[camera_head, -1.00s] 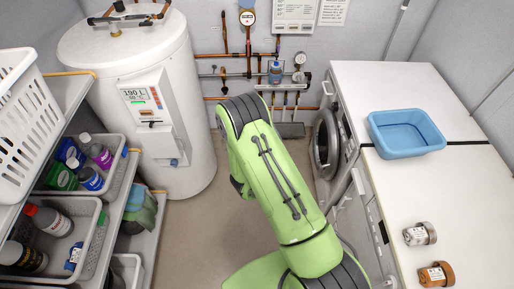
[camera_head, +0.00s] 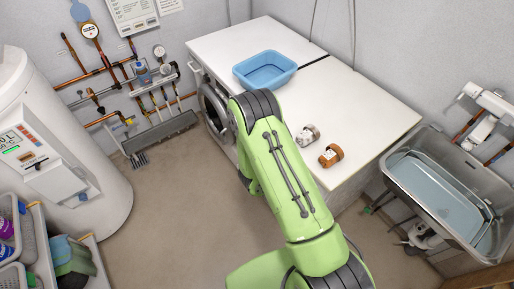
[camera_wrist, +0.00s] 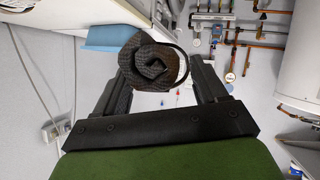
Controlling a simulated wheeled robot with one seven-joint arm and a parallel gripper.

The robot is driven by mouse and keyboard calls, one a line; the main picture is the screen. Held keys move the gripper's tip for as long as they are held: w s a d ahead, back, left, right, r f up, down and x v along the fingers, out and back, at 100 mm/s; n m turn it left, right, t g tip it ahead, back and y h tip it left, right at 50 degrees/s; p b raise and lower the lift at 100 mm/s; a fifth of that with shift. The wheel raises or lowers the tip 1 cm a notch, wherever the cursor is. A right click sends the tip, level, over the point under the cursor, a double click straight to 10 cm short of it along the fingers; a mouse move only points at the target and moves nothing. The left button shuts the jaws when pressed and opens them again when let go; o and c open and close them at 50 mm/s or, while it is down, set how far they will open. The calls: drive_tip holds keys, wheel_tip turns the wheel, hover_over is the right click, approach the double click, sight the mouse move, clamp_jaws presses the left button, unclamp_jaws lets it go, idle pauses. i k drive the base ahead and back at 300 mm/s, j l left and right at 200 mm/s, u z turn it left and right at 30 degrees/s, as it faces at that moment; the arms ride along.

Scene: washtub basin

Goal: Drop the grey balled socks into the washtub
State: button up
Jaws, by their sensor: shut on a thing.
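My gripper (camera_wrist: 160,68) is shut on the grey balled socks (camera_wrist: 143,62), a dark grey ribbed roll with a brownish side, seen between the fingers in the wrist view. In the head view the socks and gripper are hidden behind my green arm. An open blue plastic tub (camera_head: 264,62) stands on the white worktop and looks empty. Part of a blue thing, likely the same tub, shows beyond the socks in the wrist view (camera_wrist: 105,36). A grey metal basin (camera_head: 408,152) holding water is at the right; I cannot tell which of the two is the washtub.
A white water tank (camera_head: 85,190) and shelf bins (camera_head: 40,240) are at the left. Pipes run along the back wall. The middle floor is clear.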

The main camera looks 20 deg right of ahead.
sight(432, 198)
drive_tip(key=l+z, duration=0.4)
drive_tip(key=i+l+z, duration=0.1)
drive_tip(key=l+z, duration=0.25)
drive_tip(key=i+l+z, duration=0.1)
drive_tip(key=l+z, duration=0.3)
drive_tip(key=i+z, duration=0.2)
drive_tip(key=z, duration=0.15)
